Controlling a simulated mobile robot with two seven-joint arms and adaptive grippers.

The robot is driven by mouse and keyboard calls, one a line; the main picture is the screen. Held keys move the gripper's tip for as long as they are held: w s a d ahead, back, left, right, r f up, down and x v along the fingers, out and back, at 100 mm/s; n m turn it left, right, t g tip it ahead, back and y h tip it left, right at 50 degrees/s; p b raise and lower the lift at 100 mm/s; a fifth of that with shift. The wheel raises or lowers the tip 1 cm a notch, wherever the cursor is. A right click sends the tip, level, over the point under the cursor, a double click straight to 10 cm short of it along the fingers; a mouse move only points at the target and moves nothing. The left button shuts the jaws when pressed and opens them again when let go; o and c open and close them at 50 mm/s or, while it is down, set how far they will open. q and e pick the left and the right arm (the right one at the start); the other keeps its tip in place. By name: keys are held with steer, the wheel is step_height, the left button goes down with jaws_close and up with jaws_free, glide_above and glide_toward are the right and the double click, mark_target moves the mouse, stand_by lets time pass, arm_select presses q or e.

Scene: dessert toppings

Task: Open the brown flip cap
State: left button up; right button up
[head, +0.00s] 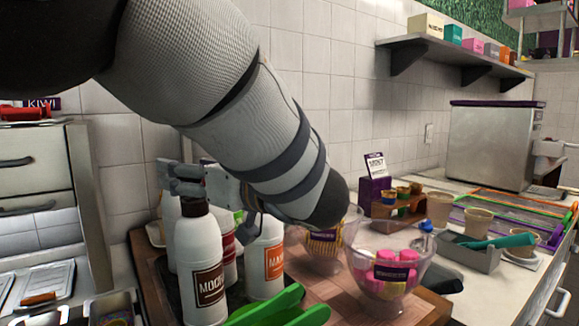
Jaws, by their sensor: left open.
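A white bottle with a brown label reading MOCHA (208,280) stands upright at the front of a dark tray. Its brown cap (194,207) shows at the bottle's top, partly covered by my gripper. My left arm comes in from the upper left and bends back, with the left gripper (183,181) at the cap. The gripper is open, its grey fingers over and beside the cap. I cannot tell whether they touch it or whether the lid is lifted. My right gripper is not in view.
Beside it stand a bottle with an orange label (268,262) and others, partly hidden. Green handles (268,306) lie in front. Glass bowls hold pink pieces (388,272) and yellow sticks (324,243) to the right. A grey cabinet (38,170) is at left.

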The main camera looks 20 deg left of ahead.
arm_select(q)
steer(key=shift+c, duration=0.5)
steer(key=c, duration=1.1)
